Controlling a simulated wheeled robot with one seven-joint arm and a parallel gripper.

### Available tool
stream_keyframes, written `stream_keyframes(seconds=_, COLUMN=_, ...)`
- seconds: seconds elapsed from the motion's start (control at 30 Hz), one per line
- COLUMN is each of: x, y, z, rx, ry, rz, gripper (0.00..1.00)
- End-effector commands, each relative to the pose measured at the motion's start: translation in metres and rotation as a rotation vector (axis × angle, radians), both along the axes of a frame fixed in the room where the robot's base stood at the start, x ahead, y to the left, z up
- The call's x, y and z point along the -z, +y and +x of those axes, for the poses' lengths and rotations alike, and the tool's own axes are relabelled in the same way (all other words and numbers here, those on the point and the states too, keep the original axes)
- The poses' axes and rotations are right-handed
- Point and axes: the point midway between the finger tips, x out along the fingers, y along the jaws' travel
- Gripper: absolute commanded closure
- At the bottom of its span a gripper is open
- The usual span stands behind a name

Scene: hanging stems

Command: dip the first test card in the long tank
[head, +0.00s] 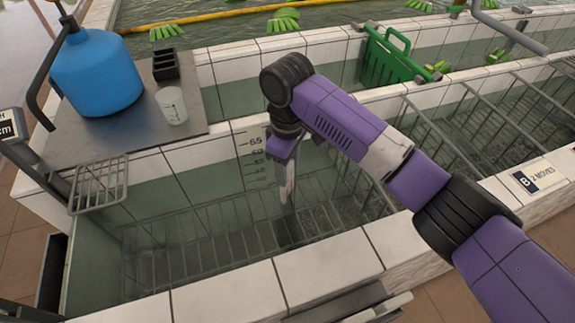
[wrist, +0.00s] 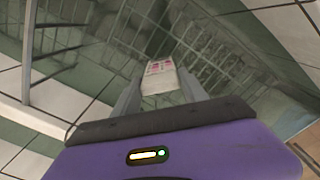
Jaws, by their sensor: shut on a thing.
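The card sticks out between the two grey fingers, above the wire racks. In the head view the card is hard to tell from the fingers. I cannot tell whether its end touches the water.
A metal side table (head: 110,140) at left holds a blue jug (head: 96,72), a white cup (head: 171,105) and a black holder (head: 166,64). A wire basket (head: 98,186) hangs at the tank's left end. A green crate (head: 385,60) and barred racks (head: 500,105) lie behind and right.

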Motion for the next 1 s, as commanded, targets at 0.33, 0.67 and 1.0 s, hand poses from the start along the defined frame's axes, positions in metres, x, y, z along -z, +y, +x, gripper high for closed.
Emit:
stream_keyframes(seconds=0.33, x=0.041, y=0.000, z=0.001, rx=0.001, ry=-0.002, rz=-0.001, gripper=0.85)
stream_keyframes(seconds=0.67, x=0.056, y=0.000, z=0.000, rx=0.001, ry=-0.001, rz=0.000, gripper=0.85)
stream_keyframes(seconds=1.0, x=0.056, y=0.000, z=0.000, rx=0.000, ry=-0.001, rz=0.000, gripper=0.85)
